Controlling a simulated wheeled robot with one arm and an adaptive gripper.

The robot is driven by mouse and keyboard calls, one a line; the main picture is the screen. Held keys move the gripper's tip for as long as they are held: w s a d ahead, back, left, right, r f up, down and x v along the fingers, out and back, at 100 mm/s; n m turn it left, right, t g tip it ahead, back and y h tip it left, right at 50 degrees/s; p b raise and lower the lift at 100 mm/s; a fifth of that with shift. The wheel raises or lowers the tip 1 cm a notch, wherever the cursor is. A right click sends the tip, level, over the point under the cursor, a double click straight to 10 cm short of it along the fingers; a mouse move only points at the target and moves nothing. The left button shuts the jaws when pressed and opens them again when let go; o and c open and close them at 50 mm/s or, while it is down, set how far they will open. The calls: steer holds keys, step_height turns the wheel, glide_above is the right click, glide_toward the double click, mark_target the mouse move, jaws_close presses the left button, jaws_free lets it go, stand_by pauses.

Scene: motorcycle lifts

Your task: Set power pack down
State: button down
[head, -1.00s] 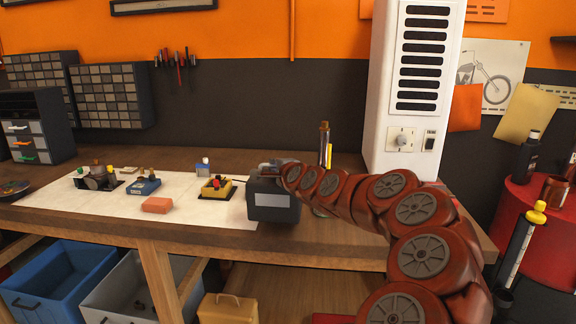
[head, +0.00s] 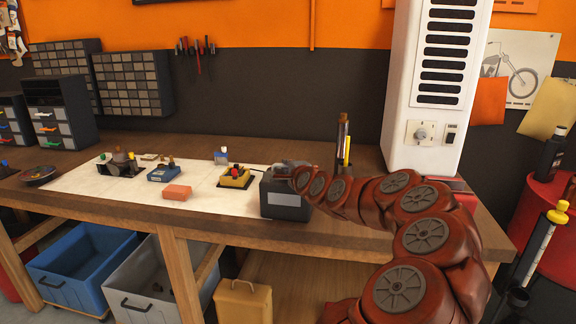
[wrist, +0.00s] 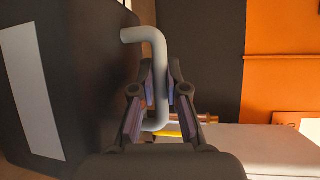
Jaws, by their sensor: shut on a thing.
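The power pack is a dark grey box (head: 284,198) with a pale label on its front, at the right end of the light mat on the workbench. Its base is close to the bench top; I cannot tell whether it touches. My gripper (head: 291,168) is at its top, partly hidden by my arm. In the wrist view, the fingers (wrist: 158,82) are closed around the bent grey handle (wrist: 157,48). The box's dark side and white label (wrist: 32,90) fill the left of that view.
A yellow-black device (head: 236,178) stands just left of the box on the mat (head: 125,200). A blue device (head: 163,174) and a reddish block (head: 177,192) lie farther left. A bottle (head: 342,140) and a white cabinet (head: 433,165) stand behind to the right. Bins (head: 80,262) sit below.

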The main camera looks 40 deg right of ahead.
steer(key=c, duration=1.2)
jaws_free()
steer(key=shift+f, duration=0.1)
steer(key=shift+r, duration=0.2)
steer(key=shift+s+a, duration=0.15)
steer(key=shift+s, duration=0.15)
steer(key=b+v, duration=0.3)
steer(key=v, duration=0.8)
steer(key=shift+s+a, duration=0.15)
steer(key=shift+s, duration=0.05)
